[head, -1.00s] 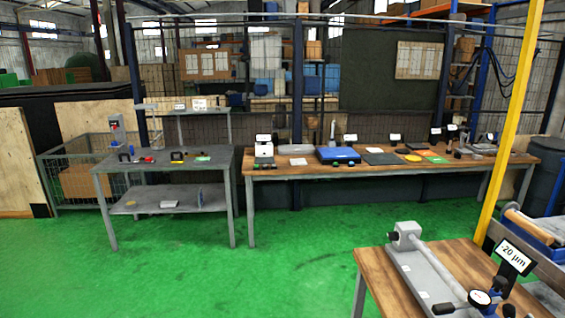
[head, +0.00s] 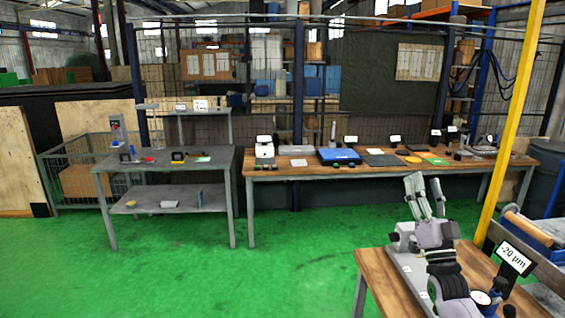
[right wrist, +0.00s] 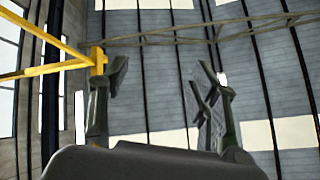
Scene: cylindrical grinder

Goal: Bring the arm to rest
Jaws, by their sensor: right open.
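My right gripper (head: 427,196) is at the lower right of the head view, above the near wooden table (head: 373,266). Its fingers point up, stand apart and hold nothing. In the right wrist view the gripper (right wrist: 158,85) also shows open and empty, with only the hall's wall and beams behind it. My left gripper is in neither view. The gripper and arm hide part of the grey bench device (head: 405,262) on the near table.
A sign reading -20 µm (head: 514,255) and a dial gauge (head: 481,300) are near the arm. A yellow post (head: 512,115) rises close to its right. A long wooden bench (head: 262,172) and a grey table (head: 214,168) stand farther back. Green floor (head: 295,250) between is clear.

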